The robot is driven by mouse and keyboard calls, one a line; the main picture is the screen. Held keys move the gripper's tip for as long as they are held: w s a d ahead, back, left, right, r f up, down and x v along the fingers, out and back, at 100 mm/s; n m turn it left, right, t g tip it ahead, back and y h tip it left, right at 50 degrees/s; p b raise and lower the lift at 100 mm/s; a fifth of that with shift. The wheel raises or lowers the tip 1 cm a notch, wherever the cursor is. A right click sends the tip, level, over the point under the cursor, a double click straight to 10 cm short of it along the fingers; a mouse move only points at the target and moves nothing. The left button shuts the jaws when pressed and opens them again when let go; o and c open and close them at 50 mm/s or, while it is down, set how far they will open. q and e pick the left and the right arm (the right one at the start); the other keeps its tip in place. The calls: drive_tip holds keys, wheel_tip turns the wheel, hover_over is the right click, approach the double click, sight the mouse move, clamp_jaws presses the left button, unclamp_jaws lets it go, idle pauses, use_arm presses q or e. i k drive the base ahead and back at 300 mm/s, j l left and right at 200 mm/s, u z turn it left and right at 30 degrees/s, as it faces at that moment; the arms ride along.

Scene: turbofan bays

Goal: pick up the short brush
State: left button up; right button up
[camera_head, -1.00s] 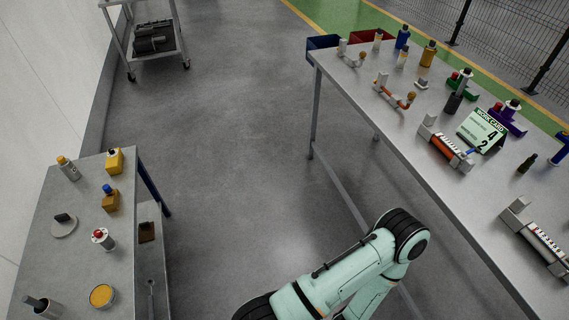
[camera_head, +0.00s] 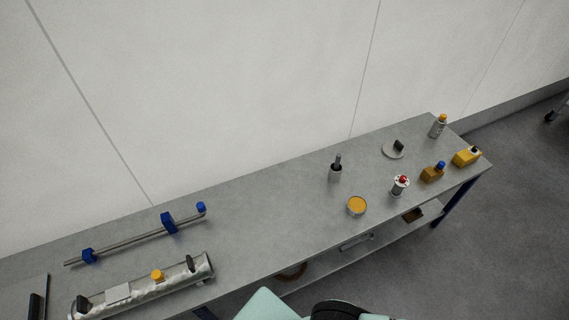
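I cannot clearly make out a short brush. A small grey cup (camera_head: 335,175) stands on the grey bench (camera_head: 270,220) against the wall, with a dark upright handle (camera_head: 338,160) sticking out of it. The handle may belong to a brush, but its lower end is hidden in the cup. Neither of my grippers is in view. Only a pale green and black link of my arm shows at the bottom edge.
Right of the cup are an open tin with orange contents (camera_head: 357,205), a red-topped canister (camera_head: 399,186), a round grey disc (camera_head: 393,150), a brown bottle (camera_head: 432,173), a yellow container (camera_head: 466,157) and an orange-capped bottle (camera_head: 438,126). A blue-clamped rod (camera_head: 135,241) and metal tube (camera_head: 150,287) lie left.

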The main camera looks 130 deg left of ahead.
sight(339, 155)
drive_tip(key=u, duration=3.55)
drive_tip(key=i+l+u, duration=0.15)
drive_tip(key=i+u, duration=0.15)
drive_tip(key=i+l+u, duration=0.25)
drive_tip(key=i, duration=0.2)
